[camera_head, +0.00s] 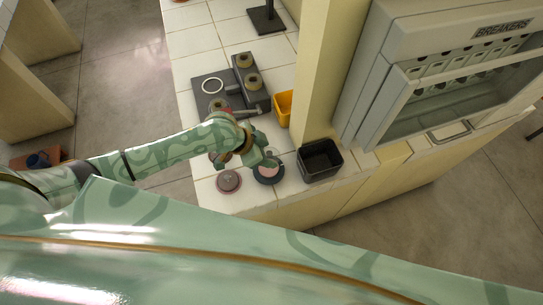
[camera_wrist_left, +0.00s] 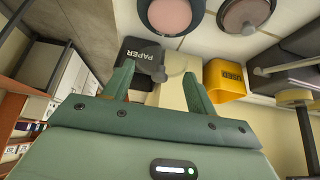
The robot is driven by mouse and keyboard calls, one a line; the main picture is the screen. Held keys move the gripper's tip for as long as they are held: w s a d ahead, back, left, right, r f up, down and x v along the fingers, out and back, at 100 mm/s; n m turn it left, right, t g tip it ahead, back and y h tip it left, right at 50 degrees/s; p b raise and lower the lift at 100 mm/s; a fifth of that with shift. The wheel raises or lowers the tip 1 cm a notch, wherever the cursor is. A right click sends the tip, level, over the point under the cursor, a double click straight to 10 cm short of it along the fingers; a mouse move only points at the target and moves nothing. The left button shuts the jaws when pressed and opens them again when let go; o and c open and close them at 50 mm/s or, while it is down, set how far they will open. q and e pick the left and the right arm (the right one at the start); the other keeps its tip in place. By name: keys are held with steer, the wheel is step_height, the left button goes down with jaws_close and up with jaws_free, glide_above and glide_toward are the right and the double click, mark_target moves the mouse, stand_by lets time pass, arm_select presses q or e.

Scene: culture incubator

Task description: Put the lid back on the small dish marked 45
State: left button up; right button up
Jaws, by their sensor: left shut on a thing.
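An uncovered dish with pink contents in a dark ring (camera_head: 268,173) stands on the white tiled counter; it also shows at the top of the left wrist view (camera_wrist_left: 171,15). A second pink dish (camera_head: 229,182), with a small knob on top, stands to its left and also shows in the left wrist view (camera_wrist_left: 246,13). No number is readable on either. My left gripper (camera_head: 266,160) is just above the open dish. My right gripper is not in view.
A black bin marked PAPER (camera_head: 320,161) stands right of the open dish, a yellow bin (camera_head: 284,108) behind. A dark apparatus (camera_head: 212,88) with a white ring stands farther back. A cream pillar (camera_head: 322,70) and a breaker cabinet (camera_head: 440,75) rise at right.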

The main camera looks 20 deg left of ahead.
arm_select(q)
steer(key=shift+a+f, duration=0.2)
steer(key=shift+a, duration=0.05)
steer(key=shift+w+f+m, duration=0.1)
steer(key=shift+f+m, duration=0.05)
steer(key=shift+m, duration=0.15)
step_height(320, 180, down, 4)
steer(key=b, duration=0.5)
steer(key=shift+f, duration=0.2)
steer(key=shift+d+f+b, duration=0.1)
steer(key=shift+f+b, duration=0.5)
steer(key=shift+f, duration=0.2)
steer(key=shift+p, duration=0.55)
steer(key=shift+f, duration=0.1)
stand_by(0.7)
steer(key=shift+p, duration=0.3)
stand_by(0.4)
